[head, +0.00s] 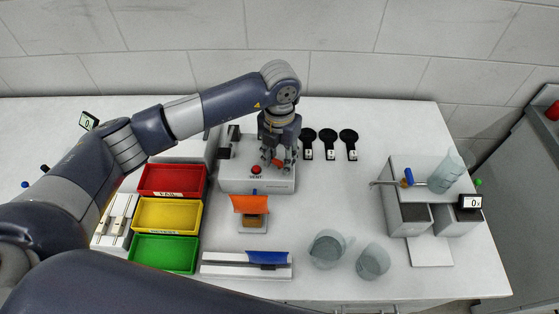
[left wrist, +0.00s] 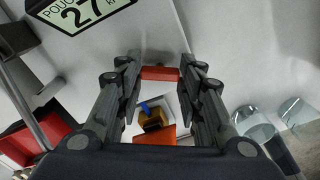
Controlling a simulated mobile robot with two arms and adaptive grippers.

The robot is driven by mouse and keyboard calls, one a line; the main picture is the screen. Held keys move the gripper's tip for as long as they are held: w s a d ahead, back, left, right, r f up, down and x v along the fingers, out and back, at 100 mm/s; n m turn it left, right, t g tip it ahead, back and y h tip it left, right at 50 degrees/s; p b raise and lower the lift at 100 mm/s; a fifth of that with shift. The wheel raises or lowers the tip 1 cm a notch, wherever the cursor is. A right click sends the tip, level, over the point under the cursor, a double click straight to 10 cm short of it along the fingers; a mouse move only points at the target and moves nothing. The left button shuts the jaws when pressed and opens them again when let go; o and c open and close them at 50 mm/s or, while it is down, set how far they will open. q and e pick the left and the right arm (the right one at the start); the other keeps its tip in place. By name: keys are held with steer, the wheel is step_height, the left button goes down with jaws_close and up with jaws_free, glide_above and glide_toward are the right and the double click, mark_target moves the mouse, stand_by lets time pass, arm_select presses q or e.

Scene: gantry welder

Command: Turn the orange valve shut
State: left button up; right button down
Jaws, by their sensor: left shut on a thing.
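The orange valve (left wrist: 160,73) shows in the left wrist view as a short orange-red bar between the fingertips. In the head view only a small orange piece of the valve (head: 277,163) shows below the fingers, on top of the white box with the red VENT button (head: 256,170). My left gripper (head: 275,160) points down over this box and is shut on the valve; its fingers (left wrist: 160,85) sit on either side of the bar. The gripper hides much of the valve. My right gripper is not in view.
A pouch display (left wrist: 82,12) reads 27 in the left wrist view. An orange flap (head: 250,204) stands in front of the box. Red (head: 172,180), yellow (head: 167,215) and green (head: 163,253) bins lie left. Clear beakers (head: 327,249) stand front right; black round tags (head: 328,137) lie behind.

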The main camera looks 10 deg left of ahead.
mark_target(280, 162)
arm_select(q)
steer(key=n+b, duration=0.1)
steer(key=n, duration=0.1)
steer(key=shift+f+n, duration=0.1)
steer(key=shift+n, duration=0.2)
steer(key=shift+n+b, duration=0.6)
steer(key=shift+n, duration=0.8)
steer(key=o, duration=1.1)
steer(key=shift+c, duration=0.2)
step_height(280, 162, up, 12)
